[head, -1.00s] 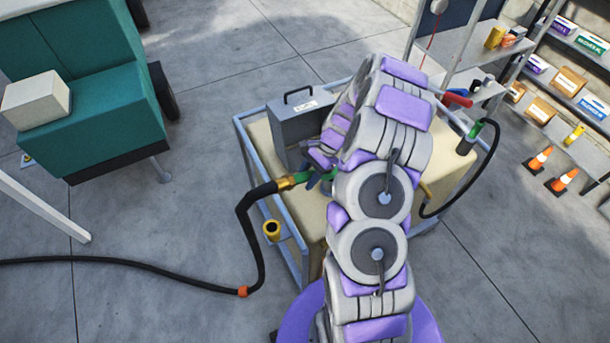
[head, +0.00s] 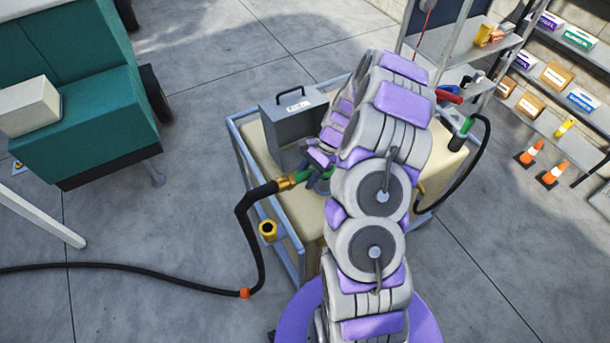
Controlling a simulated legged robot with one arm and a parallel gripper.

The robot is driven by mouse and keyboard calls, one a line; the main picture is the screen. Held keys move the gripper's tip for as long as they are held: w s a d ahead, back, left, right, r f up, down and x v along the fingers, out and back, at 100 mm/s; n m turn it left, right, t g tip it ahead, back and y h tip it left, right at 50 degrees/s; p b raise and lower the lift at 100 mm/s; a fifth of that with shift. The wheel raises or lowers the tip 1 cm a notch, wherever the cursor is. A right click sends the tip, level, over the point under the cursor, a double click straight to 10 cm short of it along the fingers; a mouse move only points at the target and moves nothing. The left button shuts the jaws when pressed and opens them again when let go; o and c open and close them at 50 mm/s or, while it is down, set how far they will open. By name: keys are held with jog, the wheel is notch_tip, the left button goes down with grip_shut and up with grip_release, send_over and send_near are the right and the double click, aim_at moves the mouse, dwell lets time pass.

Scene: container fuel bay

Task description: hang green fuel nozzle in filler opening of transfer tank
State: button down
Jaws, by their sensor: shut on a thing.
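The green fuel nozzle (head: 303,175) has a brass coupling and a thick black hose on its left end. My gripper (head: 318,172) is shut on it above the left part of the cream transfer tank (head: 302,222). My arm covers the nozzle's right end and much of the tank top. I cannot see the filler opening, or tell whether the spout touches it.
A grey case (head: 290,122) stands on the tank behind my gripper. A blue-grey frame (head: 243,165) surrounds the tank, with a yellow cup (head: 268,230) at its left side. The black hose (head: 130,266) runs across the floor. Shelves (head: 540,80) and cones (head: 530,152) stand at right.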

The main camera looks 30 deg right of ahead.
jog(key=shift+s+d+r+p, duration=0.25)
jog(key=shift+s+d, duration=0.25)
jog(key=shift+d, duration=0.3)
jog(key=shift+s+d+r+p, duration=0.15)
jog(key=shift+s+d+r, duration=0.2)
jog(key=shift+s+d, duration=0.3)
jog(key=shift+s+d+r+p, duration=0.2)
jog(key=shift+s+d+r, duration=0.15)
jog(key=shift+d, duration=0.55)
jog(key=shift+s+f, duration=0.1)
jog(key=shift+f, duration=0.05)
jog(key=f, duration=0.1)
jog(key=s+f, duration=0.1)
jog(key=f, duration=0.1)
jog(key=shift+a+b, duration=0.15)
jog(key=shift+b, duration=0.15)
